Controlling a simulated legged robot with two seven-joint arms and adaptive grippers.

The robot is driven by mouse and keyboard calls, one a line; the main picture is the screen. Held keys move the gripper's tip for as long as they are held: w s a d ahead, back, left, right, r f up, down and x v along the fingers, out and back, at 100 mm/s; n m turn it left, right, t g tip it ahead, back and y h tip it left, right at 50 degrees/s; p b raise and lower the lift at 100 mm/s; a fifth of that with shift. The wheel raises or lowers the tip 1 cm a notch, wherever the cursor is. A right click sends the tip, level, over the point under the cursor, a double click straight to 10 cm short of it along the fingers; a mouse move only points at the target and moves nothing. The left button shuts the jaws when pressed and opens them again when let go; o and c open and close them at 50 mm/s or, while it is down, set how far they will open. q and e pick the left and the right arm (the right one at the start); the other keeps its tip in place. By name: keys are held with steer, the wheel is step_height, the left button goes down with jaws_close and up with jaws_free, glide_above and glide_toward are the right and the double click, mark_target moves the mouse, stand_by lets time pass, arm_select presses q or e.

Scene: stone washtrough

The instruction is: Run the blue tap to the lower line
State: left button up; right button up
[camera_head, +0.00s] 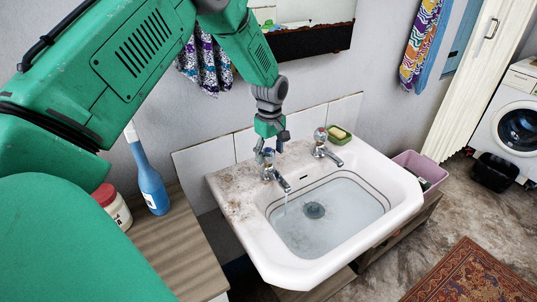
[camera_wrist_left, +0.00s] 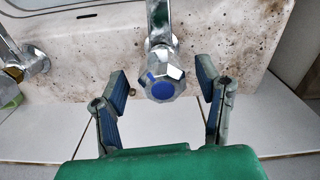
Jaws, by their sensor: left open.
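The blue tap (camera_head: 267,162) stands at the left of the white sink (camera_head: 296,272); its faceted chrome handle with a blue cap shows in the left wrist view (camera_wrist_left: 162,84). A thin stream of water (camera_head: 286,199) falls from its spout. Water (camera_head: 335,208) covers the basin floor and the round drain (camera_head: 314,210). Dark lines (camera_head: 372,186) run around the basin wall above the water; the gap to the lower one is hard to judge. My left gripper (camera_wrist_left: 163,80) is open, with one finger on each side of the handle, apart from it. My right gripper is out of view.
A second tap (camera_head: 321,140) with a reddish cap and a green soap dish (camera_head: 339,135) sit on the sink's back ledge. A blue bottle (camera_head: 150,181) and a red-lidded jar (camera_head: 113,206) stand on the wooden counter at left. A pink basket (camera_head: 419,168) is right of the sink.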

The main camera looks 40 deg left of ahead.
arm_select(q)
steer(key=shift+a+f, duration=0.15)
steer(key=shift+f, duration=0.35)
steer(key=shift+a+f, duration=0.1)
steer(key=shift+a, duration=0.25)
steer(key=shift+c, duration=0.8)
steer(key=c, duration=1)
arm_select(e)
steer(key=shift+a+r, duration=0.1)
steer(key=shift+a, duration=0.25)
arm_select(q)
steer(key=shift+d, duration=0.2)
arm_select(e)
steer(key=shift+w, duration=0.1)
